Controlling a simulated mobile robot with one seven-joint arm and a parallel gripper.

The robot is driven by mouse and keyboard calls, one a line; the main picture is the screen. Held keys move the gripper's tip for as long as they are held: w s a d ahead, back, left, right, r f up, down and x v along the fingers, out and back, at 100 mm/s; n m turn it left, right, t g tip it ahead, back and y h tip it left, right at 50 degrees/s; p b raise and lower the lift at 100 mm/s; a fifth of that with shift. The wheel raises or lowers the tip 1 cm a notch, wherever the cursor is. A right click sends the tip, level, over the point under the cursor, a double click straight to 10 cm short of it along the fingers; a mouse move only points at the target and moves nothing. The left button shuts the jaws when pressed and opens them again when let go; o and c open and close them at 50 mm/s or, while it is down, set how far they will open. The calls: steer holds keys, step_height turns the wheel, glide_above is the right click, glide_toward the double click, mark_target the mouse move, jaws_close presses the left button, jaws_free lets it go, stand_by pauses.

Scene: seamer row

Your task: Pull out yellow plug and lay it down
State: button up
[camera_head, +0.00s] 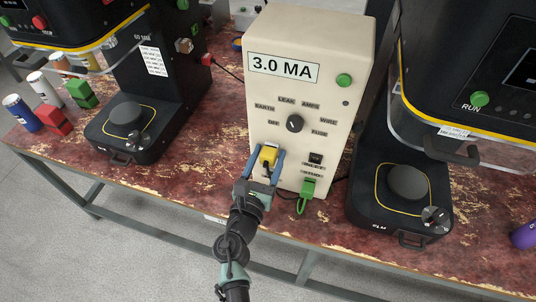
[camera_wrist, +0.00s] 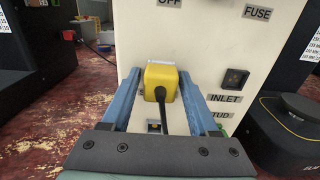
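The yellow plug (camera_head: 269,156) with a black cord is at the lower front of the beige 3.0 MA tester (camera_head: 290,85), left of the INLET and STUD labels. In the wrist view the yellow plug (camera_wrist: 160,79) appears against the panel, its cord hanging from its near face. My gripper (camera_head: 267,154) reaches in with one blue finger on each side of the plug. In the wrist view the fingertips (camera_wrist: 160,76) lie very close to the plug's sides; whether they press on it is not clear. How deep the plug sits is hidden.
A green clip (camera_head: 307,190) hangs at the tester's lower right. Black machines stand left (camera_head: 125,125) and right (camera_head: 410,190). Cans and red and green blocks (camera_head: 54,120) are at far left. The worn red bench (camera_head: 190,165) has bare room left of the tester.

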mark_target(266, 162)
jaws_close()
steer(key=shift+s, duration=0.1)
steer(key=shift+s+a+f, duration=0.1)
steer(key=shift+s+a, duration=0.05)
steer(key=shift+s, duration=0.15)
steer(key=shift+s+a, duration=0.1)
steer(key=shift+s, duration=0.35)
steer(key=shift+p+v, duration=0.8)
steer(key=shift+v, duration=1.3)
